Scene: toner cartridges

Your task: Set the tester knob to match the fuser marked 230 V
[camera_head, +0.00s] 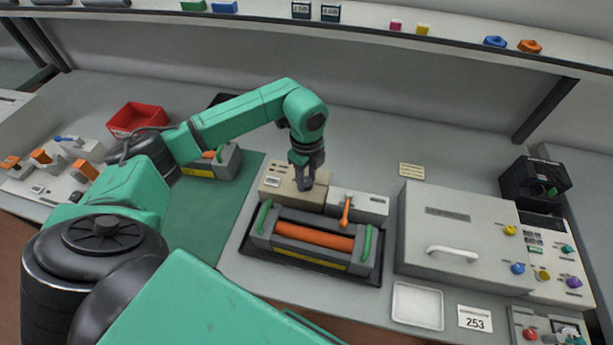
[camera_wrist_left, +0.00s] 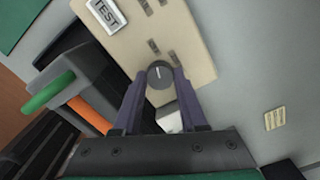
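The tester (camera_head: 268,190) is a beige box behind the black tray, with a TEST label (camera_wrist_left: 106,13). Its round grey knob (camera_wrist_left: 160,74) has a white pointer line and several dark marks around it; their text is too small to read. My left gripper (camera_head: 305,187) points down over the tester. In the wrist view its two fingers (camera_wrist_left: 160,82) stand either side of the knob, apart, with small gaps seeming to show. A fuser (camera_head: 312,237) with an orange roller and green handles sits in the tray. Another fuser (camera_head: 222,163) lies on the green mat. No voltage marking is legible. My right gripper is out of view.
A white unit with an orange lever (camera_head: 346,210) adjoins the tester. A red bin (camera_head: 137,118) is at the left. A shelf runs above.

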